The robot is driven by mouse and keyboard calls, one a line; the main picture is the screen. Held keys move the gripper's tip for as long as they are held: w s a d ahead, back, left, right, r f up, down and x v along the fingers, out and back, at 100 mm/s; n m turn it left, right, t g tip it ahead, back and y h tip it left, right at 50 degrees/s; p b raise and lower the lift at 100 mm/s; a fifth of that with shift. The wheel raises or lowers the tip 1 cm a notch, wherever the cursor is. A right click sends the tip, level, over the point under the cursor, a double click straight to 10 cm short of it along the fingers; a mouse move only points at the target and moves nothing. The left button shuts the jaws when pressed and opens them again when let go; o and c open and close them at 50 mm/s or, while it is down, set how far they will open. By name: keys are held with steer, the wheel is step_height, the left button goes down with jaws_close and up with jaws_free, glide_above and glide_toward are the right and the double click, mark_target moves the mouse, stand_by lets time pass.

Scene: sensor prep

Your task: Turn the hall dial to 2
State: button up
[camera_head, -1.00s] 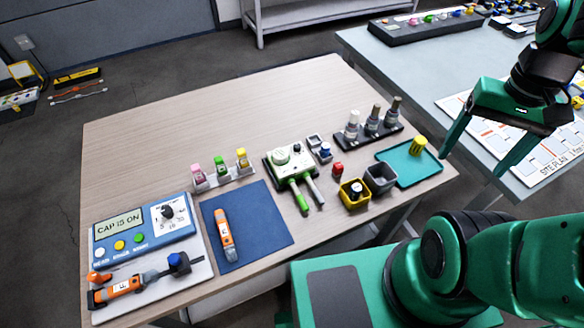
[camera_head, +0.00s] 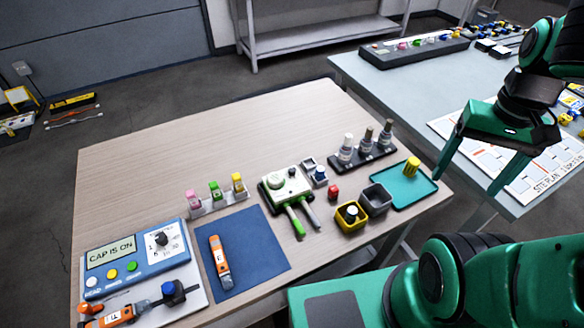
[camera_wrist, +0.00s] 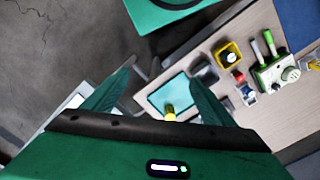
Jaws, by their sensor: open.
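No label reading "hall" can be made out. A blue meter (camera_head: 135,262) at the table's left front has a screen reading "CAP IS ON" and a black dial (camera_head: 161,239) on a numbered white face; its exact setting is too small to read. A white and green device (camera_head: 286,189) mid-table has a round pale knob (camera_head: 276,182); it also shows in the wrist view (camera_wrist: 277,75). My gripper (camera_head: 466,187) is open and empty, raised at the right, far from the meter. In the wrist view its fingers (camera_wrist: 158,75) spread above the teal tray (camera_wrist: 163,98).
An orange tool (camera_head: 219,263) lies on a blue mat (camera_head: 247,255). Bottle racks, a yellow bin (camera_head: 351,216) and a grey bin (camera_head: 378,199) crowd the right half. The table's back left is clear. A second table (camera_head: 400,85) holds a dark panel with coloured parts (camera_head: 415,47).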

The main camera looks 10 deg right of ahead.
steer(key=shift+s+r, duration=0.15)
steer(key=shift+s, duration=0.1)
steer(key=c, duration=0.5)
steer(key=shift+a+r, duration=0.1)
steer(key=shift+r, duration=0.15)
steer(key=c, duration=0.5)
steer(key=w+a+n, duration=0.1)
steer(key=w, duration=0.2)
steer(key=w+a+n, duration=0.2)
steer(key=w, duration=0.1)
steer(key=w+a+n+h, duration=0.1)
steer(key=w, duration=0.2)
steer(key=shift+w+a+r, duration=0.1)
steer(key=shift+a+r, duration=0.05)
steer(key=shift+r, duration=0.05)
steer(key=c, duration=0.4)
steer(key=shift+o, duration=0.2)
steer(key=n, duration=1)
glide_toward(292, 169)
steer(key=shift+y, duration=0.4)
steer(key=f, duration=0.8)
steer(key=shift+d, duration=0.35)
